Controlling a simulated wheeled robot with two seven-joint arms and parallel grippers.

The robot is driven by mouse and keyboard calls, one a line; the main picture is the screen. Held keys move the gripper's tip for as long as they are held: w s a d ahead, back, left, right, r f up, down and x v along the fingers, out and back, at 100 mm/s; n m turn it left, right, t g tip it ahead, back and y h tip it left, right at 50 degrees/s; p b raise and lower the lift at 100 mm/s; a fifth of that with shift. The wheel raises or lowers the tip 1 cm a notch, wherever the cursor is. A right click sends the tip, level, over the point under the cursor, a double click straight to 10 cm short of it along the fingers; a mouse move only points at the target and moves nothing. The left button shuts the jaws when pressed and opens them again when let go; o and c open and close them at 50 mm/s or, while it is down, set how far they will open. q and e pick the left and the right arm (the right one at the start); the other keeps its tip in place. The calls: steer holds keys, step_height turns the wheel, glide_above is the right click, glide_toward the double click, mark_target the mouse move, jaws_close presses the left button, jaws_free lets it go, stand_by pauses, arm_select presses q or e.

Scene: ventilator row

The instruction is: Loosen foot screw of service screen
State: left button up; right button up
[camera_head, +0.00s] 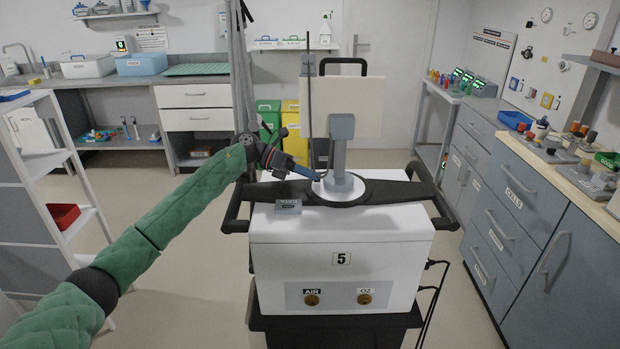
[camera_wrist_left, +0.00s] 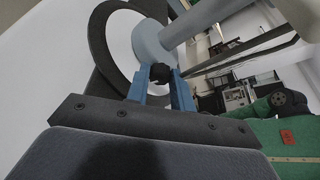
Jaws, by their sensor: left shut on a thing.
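The service screen (camera_head: 355,105) shows its pale back on a grey post (camera_head: 339,155) atop the ventilator marked 5 (camera_head: 342,235). The post's round grey foot (camera_head: 345,187) stands on a white disc inside a black ring. My left gripper (camera_head: 318,175) reaches in from the left at the foot. In the left wrist view its blue fingers (camera_wrist_left: 161,90) are shut on a small black knob, the foot screw (camera_wrist_left: 160,73), beside the grey foot (camera_wrist_left: 152,45). In the head view the screw is hidden by the fingers. My right gripper is not in view.
Black handles (camera_head: 237,212) flank the ventilator top, and a small label plate (camera_head: 288,207) stands at its front left. A thin upright pole (camera_head: 309,100) rises beside the screen. A cluttered bench (camera_head: 570,165) is at right, a white shelf (camera_head: 60,190) at left.

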arm_select(q)
steer(key=shift+w, duration=0.1)
stand_by(0.6)
steer(key=o, duration=1)
